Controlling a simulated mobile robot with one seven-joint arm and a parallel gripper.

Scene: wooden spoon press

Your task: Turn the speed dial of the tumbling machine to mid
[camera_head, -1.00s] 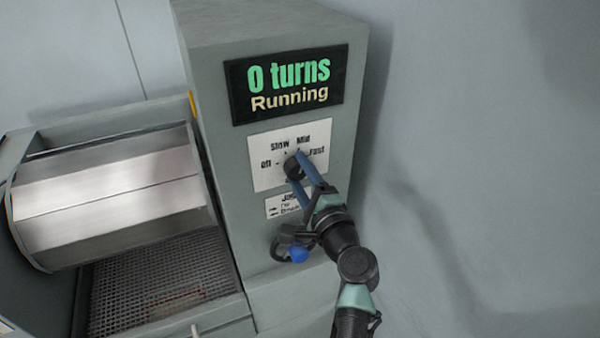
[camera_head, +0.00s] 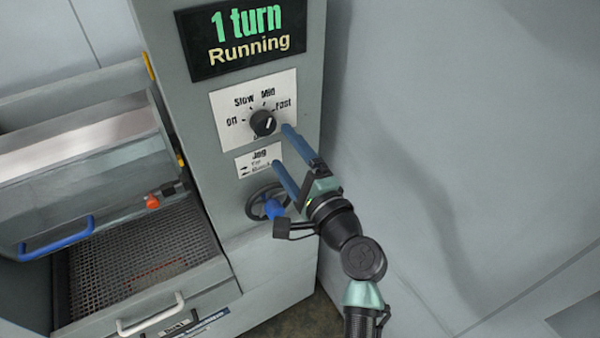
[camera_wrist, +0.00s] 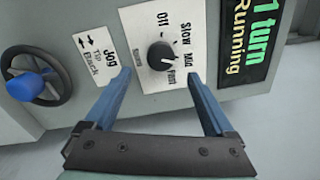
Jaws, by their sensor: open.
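The speed dial (camera_head: 263,123) is a round black knob on a white plate of the tumbling machine (camera_head: 190,120), marked Off, Slow, Mid and Fast. Its light pointer line slants up and right, to the Mid and Fast side; I cannot tell exactly which mark it meets. In the wrist view the dial (camera_wrist: 161,56) shows uncovered beyond my fingertips. My gripper (camera_head: 282,145) is open and empty, its blue fingers apart, to the lower right of the dial in the head view and not around it. The display (camera_head: 248,35) reads "1 turn Running".
Below the dial are a Jog label (camera_head: 258,161) and a black handwheel with a blue knob (camera_head: 274,208). At left is the metal drum (camera_head: 90,160) with a blue handle (camera_head: 56,238), above a mesh tray (camera_head: 130,255). Free room lies right of the machine.

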